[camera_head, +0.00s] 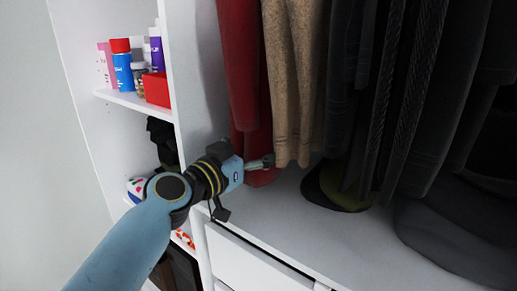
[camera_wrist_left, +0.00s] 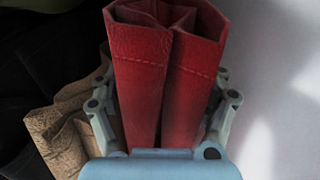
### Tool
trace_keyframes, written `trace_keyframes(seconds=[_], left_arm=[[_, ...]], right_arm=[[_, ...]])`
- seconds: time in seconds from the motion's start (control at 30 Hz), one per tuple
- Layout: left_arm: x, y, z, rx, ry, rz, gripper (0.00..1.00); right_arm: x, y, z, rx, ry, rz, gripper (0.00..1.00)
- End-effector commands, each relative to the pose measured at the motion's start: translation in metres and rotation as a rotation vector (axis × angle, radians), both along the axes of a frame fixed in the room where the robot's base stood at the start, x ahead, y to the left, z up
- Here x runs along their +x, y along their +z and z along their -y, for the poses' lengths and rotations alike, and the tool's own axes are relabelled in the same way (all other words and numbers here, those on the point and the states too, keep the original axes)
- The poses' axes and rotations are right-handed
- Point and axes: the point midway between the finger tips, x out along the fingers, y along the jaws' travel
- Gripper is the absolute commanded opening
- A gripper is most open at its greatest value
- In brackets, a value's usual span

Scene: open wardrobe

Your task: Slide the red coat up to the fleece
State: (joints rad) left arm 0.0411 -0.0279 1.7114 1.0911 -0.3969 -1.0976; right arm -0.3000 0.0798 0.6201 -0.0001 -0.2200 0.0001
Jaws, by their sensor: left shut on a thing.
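The red coat (camera_head: 240,75) hangs at the left end of the wardrobe's hanging space. In the left wrist view its folded lower end (camera_wrist_left: 165,70) stands between the two fingers of my left gripper (camera_wrist_left: 165,110). My left gripper (camera_head: 262,162) is shut on the red coat near its hem in the head view. The tan fleece (camera_head: 293,85) hangs just right of the red coat, and its hem shows beside the left finger in the wrist view (camera_wrist_left: 65,125). The tops of both garments are out of view. My right gripper is not in view.
Dark garments (camera_head: 400,90) hang to the right. A dark item with an olive part (camera_head: 345,190) lies on the wardrobe floor (camera_head: 285,210) below them. A white divider (camera_head: 195,80) stands left of the coat, with shelves of bottles and a red box (camera_head: 157,89) beyond it.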

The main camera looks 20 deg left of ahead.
Motion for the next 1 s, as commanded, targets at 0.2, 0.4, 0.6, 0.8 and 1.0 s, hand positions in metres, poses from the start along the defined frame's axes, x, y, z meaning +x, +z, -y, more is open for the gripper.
trace_keyframes(seconds=[0.2, 0.4, 0.6, 0.8, 1.0], left_arm=[[0.002, -0.001, -0.006, -0.008, 0.000, -0.002, 0.17], [0.004, -0.001, -0.012, -0.011, 0.000, -0.003, 0.17], [0.006, 0.000, -0.017, -0.011, 0.001, -0.002, 0.17], [0.007, 0.000, -0.019, -0.011, 0.001, -0.002, 0.85], [0.007, 0.000, -0.019, -0.007, 0.001, -0.001, 1.00]], right_arm=[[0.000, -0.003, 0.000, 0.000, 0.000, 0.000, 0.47], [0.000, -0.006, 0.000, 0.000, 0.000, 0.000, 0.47], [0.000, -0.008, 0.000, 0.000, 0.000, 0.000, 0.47], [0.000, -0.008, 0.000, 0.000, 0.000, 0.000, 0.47], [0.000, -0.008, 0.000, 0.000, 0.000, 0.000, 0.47]])
